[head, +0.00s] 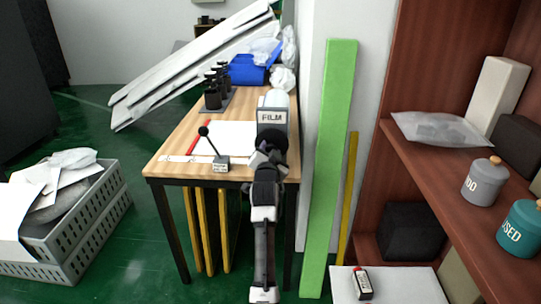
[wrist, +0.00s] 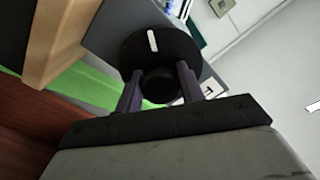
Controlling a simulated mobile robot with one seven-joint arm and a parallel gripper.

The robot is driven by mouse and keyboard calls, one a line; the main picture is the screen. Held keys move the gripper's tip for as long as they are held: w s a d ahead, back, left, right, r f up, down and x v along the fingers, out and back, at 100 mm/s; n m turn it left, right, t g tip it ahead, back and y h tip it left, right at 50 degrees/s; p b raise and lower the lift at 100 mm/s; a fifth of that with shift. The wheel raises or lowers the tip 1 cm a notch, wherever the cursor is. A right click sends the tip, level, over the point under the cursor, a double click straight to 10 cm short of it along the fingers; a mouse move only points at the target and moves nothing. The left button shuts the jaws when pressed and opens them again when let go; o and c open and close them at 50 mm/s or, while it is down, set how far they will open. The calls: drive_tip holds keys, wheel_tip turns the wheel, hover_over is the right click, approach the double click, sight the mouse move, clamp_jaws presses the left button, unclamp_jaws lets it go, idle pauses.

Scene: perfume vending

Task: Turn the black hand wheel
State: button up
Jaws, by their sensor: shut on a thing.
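The black hand wheel (head: 271,142) is on the front of the grey box labelled FILM (head: 273,117), at the near right part of the wooden table. In the wrist view the wheel (wrist: 178,45) shows as a dark disc with a short white mark near its top, and a round black knob (wrist: 158,86) in front of it. My gripper (head: 267,158) reaches the wheel from the front. In the wrist view its two fingers (wrist: 159,88) are on either side of the knob and shut on it. In the head view my gripper partly hides the wheel.
The wooden table (head: 180,143) also holds a small stand with a black ball lever (head: 204,131), a red pen (head: 193,143) and black bottles (head: 212,97). A green board (head: 328,170) leans close on the right. A brown shelf (head: 440,190) stands farther right.

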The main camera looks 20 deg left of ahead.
drive_tip(key=m+b, duration=0.1)
drive_tip(key=m, duration=0.6)
drive_tip(key=shift+a+r+b, duration=0.15)
drive_tip(key=shift+b, duration=0.25)
drive_tip(key=m+b, duration=0.1)
drive_tip(key=m, duration=0.6)
drive_tip(key=shift+r, duration=0.15)
drive_tip(key=o, duration=1)
drive_tip(key=shift+c, duration=0.2)
drive_tip(key=shift+s, duration=0.1)
